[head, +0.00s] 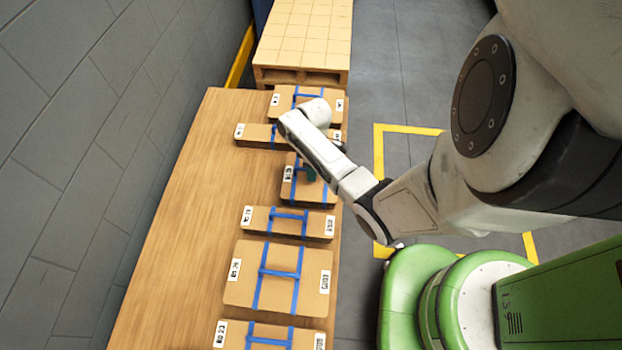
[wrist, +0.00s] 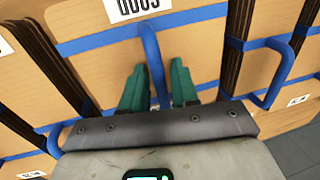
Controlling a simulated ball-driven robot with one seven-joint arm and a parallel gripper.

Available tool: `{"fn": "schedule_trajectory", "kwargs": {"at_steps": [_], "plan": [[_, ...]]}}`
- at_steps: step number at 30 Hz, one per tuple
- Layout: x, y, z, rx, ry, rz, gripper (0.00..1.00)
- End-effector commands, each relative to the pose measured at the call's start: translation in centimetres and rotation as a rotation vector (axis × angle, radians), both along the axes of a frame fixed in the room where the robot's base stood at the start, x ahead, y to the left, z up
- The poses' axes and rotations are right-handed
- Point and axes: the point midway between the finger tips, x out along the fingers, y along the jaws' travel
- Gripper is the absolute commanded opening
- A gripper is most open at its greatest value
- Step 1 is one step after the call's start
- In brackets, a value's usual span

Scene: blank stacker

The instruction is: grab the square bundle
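A small, nearly square cardboard bundle (head: 318,194) with blue straps lies on the wooden table, in the middle of the row. My gripper (head: 310,173) is over it, and the arm hides part of its top. In the wrist view, the bundle (wrist: 200,50) fills the middle, with a white label at the top. My gripper (wrist: 158,68) is open, its two green fingers on either side of the bundle's raised blue strap handle (wrist: 150,42). Gaps show between the handle and both fingers. I cannot tell how deep the fingertips are.
A narrow bundle (head: 262,213) and a large wide bundle (head: 245,288) lie nearer on the table (head: 190,230). Another bundle (head: 253,133) lies just beyond, partly behind my arm. A loaded pallet (head: 305,35) stands past the table's far end. A grey wall (head: 90,120) runs along the left.

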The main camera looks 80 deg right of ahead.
Motion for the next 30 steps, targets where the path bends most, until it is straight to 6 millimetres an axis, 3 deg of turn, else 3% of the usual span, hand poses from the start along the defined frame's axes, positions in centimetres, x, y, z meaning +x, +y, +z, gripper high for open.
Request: {"fn": "schedule_trajectory", "kwargs": {"at_steps": [9,30], "plan": [[0.01,0.02,0.01,0.0,0.0,0.0,0.0],[0.02,-0.01,0.3,0.0,0.0,0.001,0.0]]}}
